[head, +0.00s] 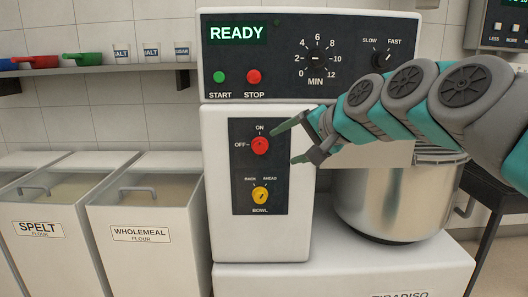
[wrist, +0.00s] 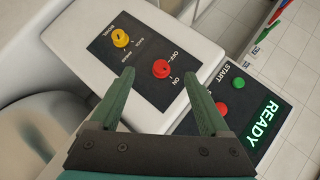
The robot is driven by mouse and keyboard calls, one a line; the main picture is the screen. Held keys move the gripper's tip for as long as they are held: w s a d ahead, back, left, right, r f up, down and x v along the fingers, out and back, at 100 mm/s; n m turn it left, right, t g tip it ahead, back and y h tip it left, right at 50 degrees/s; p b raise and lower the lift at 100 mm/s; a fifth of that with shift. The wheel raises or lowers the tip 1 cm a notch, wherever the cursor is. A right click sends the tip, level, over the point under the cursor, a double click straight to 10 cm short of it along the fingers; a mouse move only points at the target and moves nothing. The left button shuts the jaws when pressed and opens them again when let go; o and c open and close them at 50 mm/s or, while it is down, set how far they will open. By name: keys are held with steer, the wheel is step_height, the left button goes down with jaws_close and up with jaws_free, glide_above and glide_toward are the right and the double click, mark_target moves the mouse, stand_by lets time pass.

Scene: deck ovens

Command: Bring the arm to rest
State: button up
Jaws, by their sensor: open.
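My gripper (head: 290,142) is open and empty in front of the mixer's control column. It also shows in the wrist view (wrist: 166,88), its two green fingers apart with the red ON/OFF knob (wrist: 161,69) showing beyond and between their tips. In the head view the red knob (head: 260,145) is just left of the fingertips. I cannot tell whether a finger touches it. The yellow BOWL knob (head: 260,195) is below. My arm reaches in from the right, across the front of the mixer. The display (head: 237,33) reads READY.
A steel bowl (head: 392,205) stands at the right, partly hidden by my arm. Flour bins (head: 150,235) stand at the left. A shelf (head: 100,70) with scoops and labelled tubs is above them. START and STOP buttons (head: 254,77) and dials sit on the upper panel.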

steer(key=s+d+f+n+g+h, duration=0.2)
steer(key=s+f+n+g+h, duration=0.15)
steer(key=s+f, duration=0.9)
steer(key=s+d+f+n+g+h, duration=0.2)
steer(key=s+f+g, duration=0.3)
steer(key=s+f, duration=0.75)
steer(key=s+d+f+g+h, duration=0.1)
steer(key=s+d+f+g, duration=0.2)
steer(key=s, duration=0.8)
step_height(320, 180, down, 4)
steer(key=shift+s+d+f+n+h, duration=0.25)
steer(key=shift+d+n+h, duration=0.1)
steer(key=shift+d, duration=0.7)
steer(key=shift+c, duration=0.2)
